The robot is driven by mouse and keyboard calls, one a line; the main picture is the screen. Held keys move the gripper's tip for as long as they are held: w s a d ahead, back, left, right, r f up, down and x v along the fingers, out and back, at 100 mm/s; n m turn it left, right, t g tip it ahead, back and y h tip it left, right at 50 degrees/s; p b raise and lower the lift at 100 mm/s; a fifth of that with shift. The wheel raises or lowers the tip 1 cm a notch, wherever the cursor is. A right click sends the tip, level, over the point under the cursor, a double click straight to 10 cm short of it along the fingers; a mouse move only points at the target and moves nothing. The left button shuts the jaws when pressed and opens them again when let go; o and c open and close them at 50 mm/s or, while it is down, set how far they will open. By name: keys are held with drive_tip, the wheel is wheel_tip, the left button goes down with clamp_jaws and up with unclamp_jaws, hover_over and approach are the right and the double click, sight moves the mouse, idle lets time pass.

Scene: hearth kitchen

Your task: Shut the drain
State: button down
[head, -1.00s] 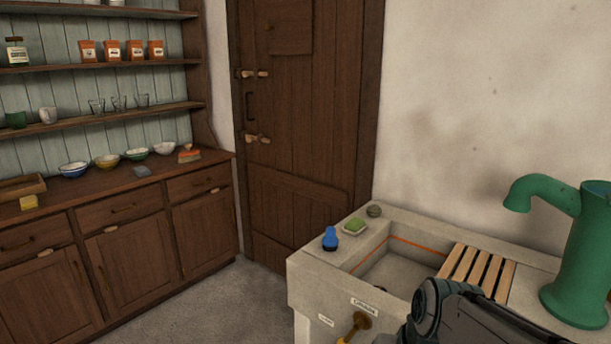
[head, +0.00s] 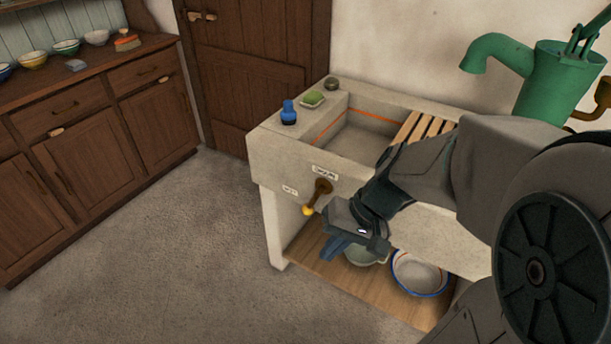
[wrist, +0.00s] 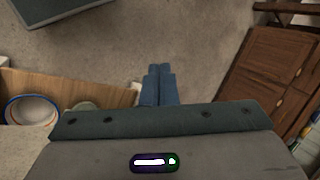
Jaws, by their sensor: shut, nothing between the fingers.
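A brass drain lever (head: 317,193) with a dark round top and a yellow tip sits on the front of the stone sink (head: 262,160). It slants down and to the left. Two small paper labels are by it, one above (head: 325,172) and one to its left (head: 290,190); their writing is too small to read surely. My gripper (head: 335,250) is shut and empty, its blue fingers in front of the sink, a little below and right of the lever. In the wrist view the shut fingers (wrist: 158,80) point over bare floor; the lever is not visible there.
A green pump (head: 545,85) stands at the sink's right. A blue bottle (head: 289,113) and a green sponge (head: 313,98) are on its rim. Bowls, including a blue-rimmed one (head: 420,292), sit on the lower shelf (head: 312,262). The floor to the left is clear.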

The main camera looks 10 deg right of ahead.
sight(314, 199)
drive_tip(key=w+d+f+m+t+y+b, duration=0.2)
drive_tip(key=w+f+m+t+y+b, duration=0.25)
drive_tip(key=w+f+b, duration=0.6)
drive_tip(key=w+d+f+m+t+b, duration=0.4)
drive_tip(key=w+d+f+t, duration=0.3)
drive_tip(key=d+f, duration=0.4)
drive_tip(key=x, duration=1.4)
drive_tip(key=shift+h+b, duration=0.35)
drive_tip(key=shift+h, duration=0.1)
drive_tip(key=shift+a, duration=0.15)
